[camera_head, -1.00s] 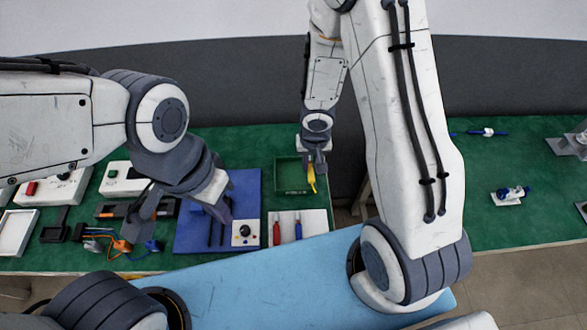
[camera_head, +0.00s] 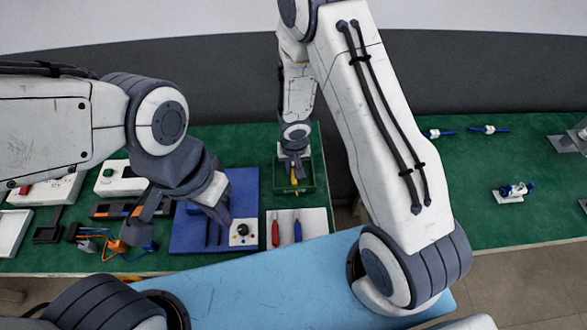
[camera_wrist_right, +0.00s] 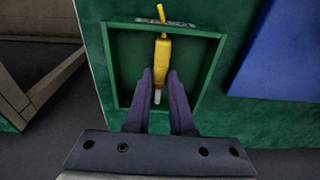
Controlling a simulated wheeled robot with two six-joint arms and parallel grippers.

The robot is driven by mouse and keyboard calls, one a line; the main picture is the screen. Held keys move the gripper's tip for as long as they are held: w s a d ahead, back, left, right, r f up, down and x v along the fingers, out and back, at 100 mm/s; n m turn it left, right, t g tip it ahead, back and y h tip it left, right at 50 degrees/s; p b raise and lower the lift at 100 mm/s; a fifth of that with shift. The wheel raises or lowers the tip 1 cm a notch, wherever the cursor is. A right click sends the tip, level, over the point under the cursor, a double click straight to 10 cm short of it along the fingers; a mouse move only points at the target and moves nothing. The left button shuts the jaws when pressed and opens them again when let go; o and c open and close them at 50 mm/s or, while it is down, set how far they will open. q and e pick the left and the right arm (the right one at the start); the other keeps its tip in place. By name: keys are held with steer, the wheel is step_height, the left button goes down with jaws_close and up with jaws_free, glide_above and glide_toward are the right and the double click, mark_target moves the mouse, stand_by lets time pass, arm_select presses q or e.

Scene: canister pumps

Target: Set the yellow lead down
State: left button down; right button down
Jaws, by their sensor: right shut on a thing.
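The yellow lead (camera_head: 295,187) shows at the tips of my right gripper (camera_head: 293,176), over the green tray (camera_head: 280,187). In the right wrist view the lead (camera_wrist_right: 163,58) has a yellow body, a thin yellow end pointing away and a pale tip between the fingers. My right gripper (camera_wrist_right: 160,82) is shut on it there, within the outline of the tray (camera_wrist_right: 207,72). I cannot tell whether the lead touches the tray floor. My left gripper (camera_head: 184,211) has its fingers spread apart, near the left part of the blue mat, and seems empty.
The blue mat (camera_head: 248,185) lies left of the tray. A white board (camera_head: 313,222) with a red and a blue tool lies in front of the tray. Orange and blue leads (camera_head: 118,247) lie at the front left. The right-hand table (camera_head: 455,200) has much free room.

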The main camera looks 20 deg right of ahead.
steer(key=shift+f, duration=0.1)
steer(key=c, duration=0.8)
jaws_free()
steer(key=s+a+r+n+p, duration=0.1)
steer(key=s+r+p, duration=0.15)
steer(key=r, duration=0.65)
steer(key=s+a+r+n+h+p, duration=0.15)
steer(key=r+p, duration=0.25)
steer(key=r, duration=0.5)
steer(key=s+a+r+n+p, duration=0.1)
steer(key=s+a+r+p, duration=0.15)
steer(key=r, duration=0.65)
steer(key=s+a+r+n+y, duration=0.1)
steer(key=s+r+n, duration=0.1)
steer(key=s, duration=0.3)
steer(key=s+a+r+n+g, duration=0.1)
steer(key=s+r+n, duration=0.1)
steer(key=s+r, duration=0.2)
steer(key=s+a+r+n+y, duration=0.1)
steer(key=s+r+n, duration=0.1)
steer(key=s, duration=0.5)
steer(key=shift+a+r+y, duration=0.15)
steer(key=shift+r+y, duration=0.2)
steer(key=shift+r, duration=0.1)
